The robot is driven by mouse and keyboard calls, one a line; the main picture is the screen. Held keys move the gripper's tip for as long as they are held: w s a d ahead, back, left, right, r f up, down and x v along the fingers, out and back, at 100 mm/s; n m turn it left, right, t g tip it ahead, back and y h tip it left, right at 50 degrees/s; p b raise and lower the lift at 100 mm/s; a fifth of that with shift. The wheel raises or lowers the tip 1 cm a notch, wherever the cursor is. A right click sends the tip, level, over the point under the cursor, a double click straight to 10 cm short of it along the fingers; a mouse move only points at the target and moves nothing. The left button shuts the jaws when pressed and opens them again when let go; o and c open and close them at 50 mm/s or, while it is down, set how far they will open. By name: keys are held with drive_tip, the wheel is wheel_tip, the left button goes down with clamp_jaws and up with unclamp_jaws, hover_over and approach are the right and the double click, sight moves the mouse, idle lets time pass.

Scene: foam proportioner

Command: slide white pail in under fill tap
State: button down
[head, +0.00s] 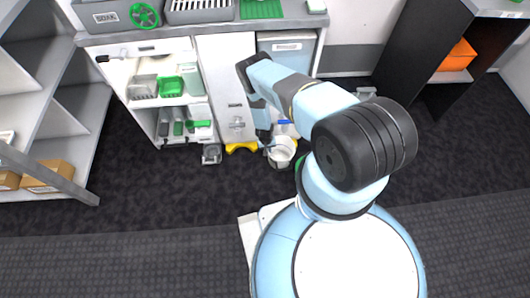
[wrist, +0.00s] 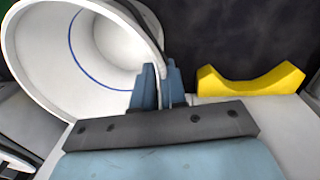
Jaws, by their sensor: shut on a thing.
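The white pail (head: 281,156) stands low in front of the cabinets in the head view, just right of a yellow curved piece (head: 242,147). In the wrist view the pail (wrist: 45,65) fills the upper left, its open mouth showing a blue line inside. My gripper (wrist: 159,80) is shut on the pail's rim, with the fingertips at the right side of the mouth. In the head view my gripper (head: 267,142) reaches down at the pail's left edge. A small grey fitting (head: 237,123) sits on the white panel above the yellow piece; I cannot tell if it is the fill tap.
The yellow curved piece (wrist: 250,82) lies apart from the pail, right of my fingers in the wrist view. A small grey item (head: 211,154) is on the floor further left. Cabinets with open shelves (head: 160,95) stand behind. The dark floor in front is clear.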

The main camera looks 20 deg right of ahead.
drive_tip(key=shift+w+d, duration=1.2)
drive_tip(key=shift+d, duration=0.1)
drive_tip(key=c, duration=1.1)
unclamp_jaws()
wheel_tip(320, 180, up, 14)
drive_tip(key=a, duration=0.1)
drive_tip(key=shift+a+f, duration=0.2)
